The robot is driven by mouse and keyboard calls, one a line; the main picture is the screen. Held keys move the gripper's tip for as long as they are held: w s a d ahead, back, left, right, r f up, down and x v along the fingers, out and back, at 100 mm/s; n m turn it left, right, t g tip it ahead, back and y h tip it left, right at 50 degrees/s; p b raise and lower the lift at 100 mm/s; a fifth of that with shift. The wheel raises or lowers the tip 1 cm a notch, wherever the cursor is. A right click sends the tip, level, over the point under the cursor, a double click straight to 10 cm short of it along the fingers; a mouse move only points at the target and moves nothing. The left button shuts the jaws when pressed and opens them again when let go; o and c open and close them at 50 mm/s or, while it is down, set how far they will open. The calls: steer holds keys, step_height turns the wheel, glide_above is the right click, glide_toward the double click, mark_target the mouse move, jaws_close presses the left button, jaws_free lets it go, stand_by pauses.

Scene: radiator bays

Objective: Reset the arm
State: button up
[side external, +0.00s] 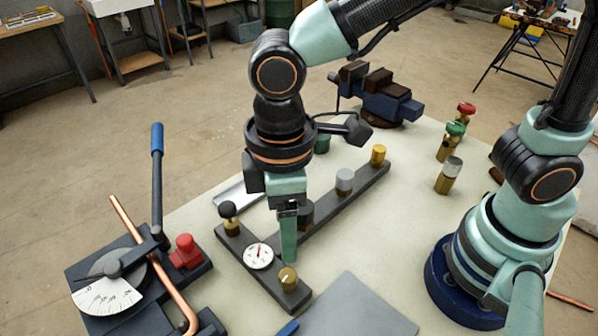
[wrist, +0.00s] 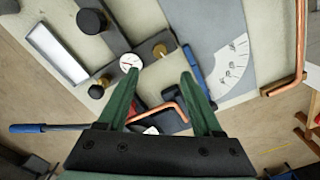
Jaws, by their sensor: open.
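My gripper (side external: 289,240) points down over the dark T-shaped bar (side external: 330,208), just right of the white dial gauge (side external: 258,256). Whether its tips touch the bar cannot be told. In the wrist view my gripper (wrist: 159,77) shows two green fingers spread apart with nothing held between them. The gauge (wrist: 130,62) lies by the left fingertip in that view. A black knob (side external: 228,210) and a brass knob (side external: 288,278) stand at the ends of the bar's near arm.
A pipe bender with a blue-handled lever (side external: 157,140) and a copper pipe (side external: 150,250) stands at the left. A vise (side external: 385,100) and several valves (side external: 448,178) stand towards the back. A grey sheet (side external: 350,312) lies flat at the front, clear on top.

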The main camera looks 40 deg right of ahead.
steer(key=shift+r, duration=0.2)
steer(key=w+d+r+m+t, duration=0.2)
steer(key=d+m, duration=0.1)
steer(key=d, duration=0.5)
steer(key=w+d+r+m+t, duration=0.1)
steer(key=w+d+r+m, duration=0.1)
steer(key=d, duration=0.6)
steer(key=w+d+r+m+t, duration=0.2)
steer(key=d+r+m, duration=0.2)
steer(key=d+m, duration=0.2)
steer(key=d, duration=0.2)
steer(key=shift+d+t, duration=0.3)
steer(key=shift+d, duration=0.05)
steer(key=shift+a, duration=0.1)
